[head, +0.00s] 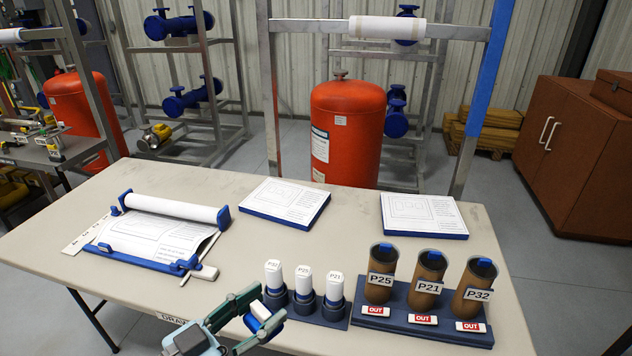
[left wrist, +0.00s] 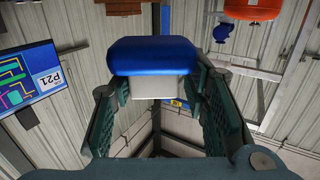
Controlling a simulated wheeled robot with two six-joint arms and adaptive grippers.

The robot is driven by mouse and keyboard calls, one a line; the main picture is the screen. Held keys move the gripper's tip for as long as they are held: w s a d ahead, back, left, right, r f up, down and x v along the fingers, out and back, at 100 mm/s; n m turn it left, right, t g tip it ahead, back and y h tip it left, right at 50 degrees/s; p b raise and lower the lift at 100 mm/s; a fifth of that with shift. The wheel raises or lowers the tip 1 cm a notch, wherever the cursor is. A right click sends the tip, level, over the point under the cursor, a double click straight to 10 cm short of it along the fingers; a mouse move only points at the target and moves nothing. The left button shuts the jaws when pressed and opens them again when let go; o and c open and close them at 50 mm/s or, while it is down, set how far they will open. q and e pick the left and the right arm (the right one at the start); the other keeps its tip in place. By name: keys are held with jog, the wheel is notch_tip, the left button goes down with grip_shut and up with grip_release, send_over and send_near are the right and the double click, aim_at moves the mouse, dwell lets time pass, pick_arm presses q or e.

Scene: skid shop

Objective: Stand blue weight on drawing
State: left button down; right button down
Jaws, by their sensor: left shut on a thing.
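My left gripper (head: 262,311) is at the front of the table, left of the white tags. It is shut on a blue weight (left wrist: 153,55) with a pale part under it, held between the fingers in the left wrist view. In the head view the weight (head: 260,311) shows as white and blue, partly hidden by the fingers. The drawing (head: 160,235) is a white sheet lying at the table's left, with a paper roll along its back and blue pieces at its edges. The weight is apart from the drawing, to its front right. My right gripper is not in view.
Two stacks of white sheets on blue boards (head: 285,202) (head: 424,215) lie at the back. Brown tubes on a blue rack (head: 422,318) stand at the right. The table between drawing and tags is clear.

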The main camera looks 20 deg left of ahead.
pick_arm(q)
jog(key=w+a+n+t+y, duration=0.1)
jog(key=w+a+n+y, duration=0.1)
jog(key=w+a, duration=0.5)
jog(key=w+a+n+t+y, duration=0.15)
jog(key=w+a, duration=0.35)
jog(key=w, duration=0.5)
jog(key=w+a+f+n+y, duration=0.2)
jog(key=a+f+y, duration=0.3)
jog(key=a, duration=0.7)
notch_tip(320, 180, down, 3)
jog(key=shift+w+r, duration=0.1)
jog(key=shift+w, duration=0.75)
jog(key=shift+n, duration=0.25)
